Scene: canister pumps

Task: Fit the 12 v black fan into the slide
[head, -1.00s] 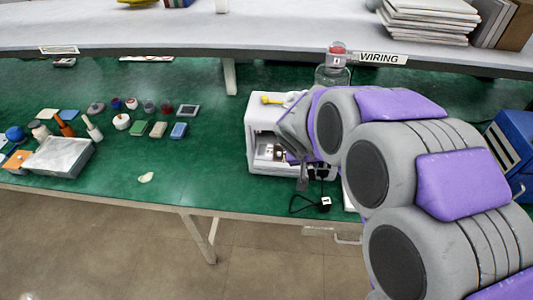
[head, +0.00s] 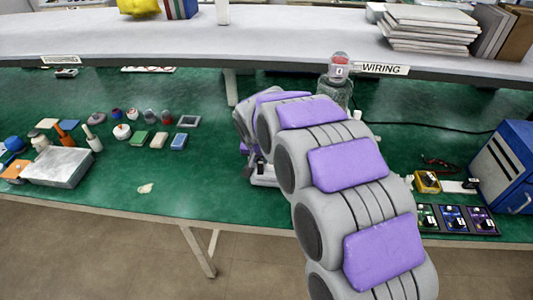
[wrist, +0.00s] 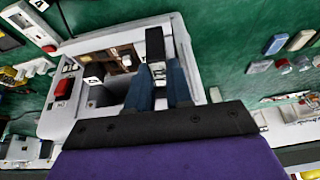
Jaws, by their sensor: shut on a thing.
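In the wrist view my gripper (wrist: 160,75) has its two blue fingers shut on a small dark block (wrist: 155,42), which looks like the black fan; its label is too small to read. The block is over the open white housing (wrist: 95,45), beside brown and dark parts (wrist: 122,60) inside it. I cannot tell which part is the slide, or whether the block touches it. In the head view my arm hides the gripper, the block and most of the white housing (head: 263,180).
A red button (wrist: 63,88) is on the housing's side. At the right of the green bench stand coloured modules (head: 453,218), a yellow device (head: 428,182) and a blue cabinet (head: 510,165). A glass jar (head: 338,90) is behind my arm.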

